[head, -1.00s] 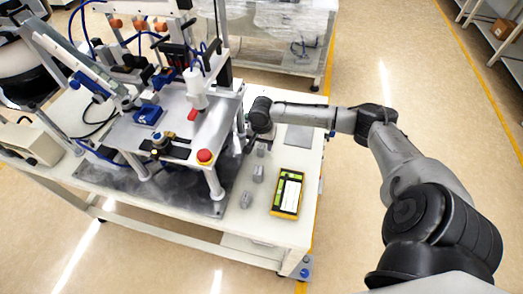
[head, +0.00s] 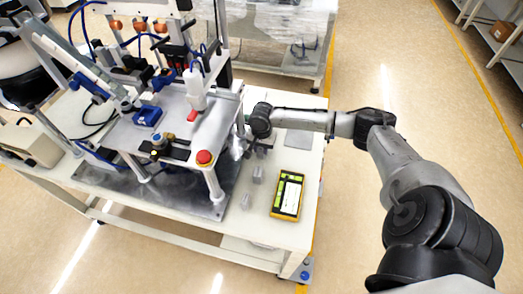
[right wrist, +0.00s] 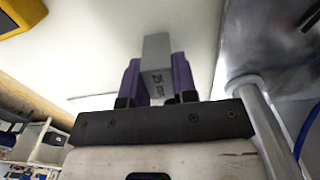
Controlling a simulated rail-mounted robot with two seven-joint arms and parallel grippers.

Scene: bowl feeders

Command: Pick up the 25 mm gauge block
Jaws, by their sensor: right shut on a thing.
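The 25 mm gauge block (right wrist: 157,55) is a grey block with a "25" marking on its face in the right wrist view. My right gripper (right wrist: 156,76) has its purple fingers shut on both sides of this block. In the head view the right gripper (head: 243,143) is beside the fixture's right edge, partly hidden by its own wrist, and the held block is hard to make out there. Two other grey blocks stand on the table, one nearer the middle (head: 258,174) and a smaller one (head: 245,201) nearer the front. My left gripper is not in view.
A yellow device with a screen (head: 287,194) lies right of the blocks. The fixture (head: 180,115), with posts and a red button (head: 204,157), stands close to the gripper's left. A grey plate (head: 299,139) lies near the right edge. The table (head: 265,228) is clear at the front.

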